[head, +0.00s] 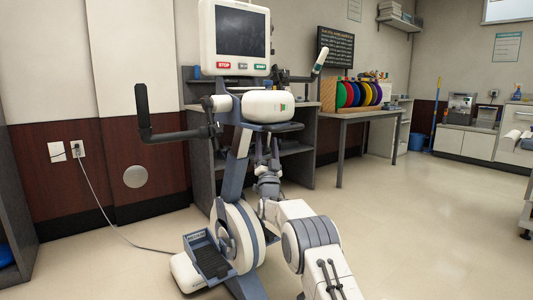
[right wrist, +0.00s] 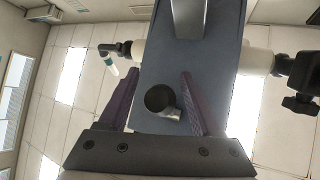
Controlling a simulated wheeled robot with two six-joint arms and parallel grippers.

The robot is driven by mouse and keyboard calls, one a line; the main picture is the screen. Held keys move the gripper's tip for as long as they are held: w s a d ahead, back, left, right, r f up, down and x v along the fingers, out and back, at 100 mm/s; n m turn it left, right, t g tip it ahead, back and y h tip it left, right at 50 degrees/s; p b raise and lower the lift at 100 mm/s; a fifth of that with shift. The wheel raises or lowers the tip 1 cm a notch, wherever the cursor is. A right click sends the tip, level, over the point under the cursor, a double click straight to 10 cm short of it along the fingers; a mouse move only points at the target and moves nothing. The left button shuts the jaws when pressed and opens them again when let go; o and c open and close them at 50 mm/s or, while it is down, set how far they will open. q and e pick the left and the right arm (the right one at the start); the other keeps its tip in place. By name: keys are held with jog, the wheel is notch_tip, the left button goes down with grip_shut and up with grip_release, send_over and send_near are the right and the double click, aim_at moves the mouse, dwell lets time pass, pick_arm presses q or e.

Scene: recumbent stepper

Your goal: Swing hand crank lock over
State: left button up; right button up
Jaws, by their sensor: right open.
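The recumbent stepper (head: 240,220) stands at centre left in the head view, with a white and blue-grey body. My right arm reaches up to it, and my right gripper (head: 264,150) is just below the blue-grey tray under the white housing (head: 268,105). In the right wrist view, my right gripper (right wrist: 160,74) is open and points upward. A round black knob (right wrist: 159,98) on a short metallic stem shows between its fingers, against the blue-grey post (right wrist: 205,75). It may be the crank lock; the fingers do not grip it. In the head view it is hidden. My left gripper is out of view.
A black handlebar (head: 143,112) sticks out left of the stepper; a screen console (head: 236,35) stands above. A pedal (head: 210,258) sits low at the front. A dark shelf and a table (head: 365,115) stand behind. The floor to the right is clear.

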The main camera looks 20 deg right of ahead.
jog(key=p+v, duration=0.2)
jog(key=v, duration=0.8)
jog(key=shift+s, duration=0.1)
jog(key=a+r+n+g+y+p, duration=0.2)
jog(key=a+n+g+y, duration=0.4)
jog(key=a, duration=0.6)
jog(key=s+a+f+n+g+y+p, duration=0.1)
jog(key=s+a+f+n+g+y, duration=0.15)
jog(key=s+a+g, duration=0.5)
jog(key=s+a+f+n+g+y+p, duration=0.1)
jog(key=s+a+f+g+p, duration=0.3)
jog(key=s, duration=0.6)
jog(key=s+d+f+n+g+h, duration=0.1)
jog(key=s+d+f+n+g, duration=0.15)
jog(key=s, duration=0.95)
jog(key=s+d+f+n+g+h, duration=0.15)
jog(key=s+g, duration=0.25)
jog(key=s, duration=0.8)
jog(key=s+d+f+n+g+h, duration=0.1)
jog(key=s+d+n+g, duration=0.15)
jog(key=s, duration=0.95)
notch_tip(320, 180, up, 38)
jog(key=p, duration=3.8)
jog(key=shift+d+f, duration=0.15)
jog(key=shift+d, duration=0.05)
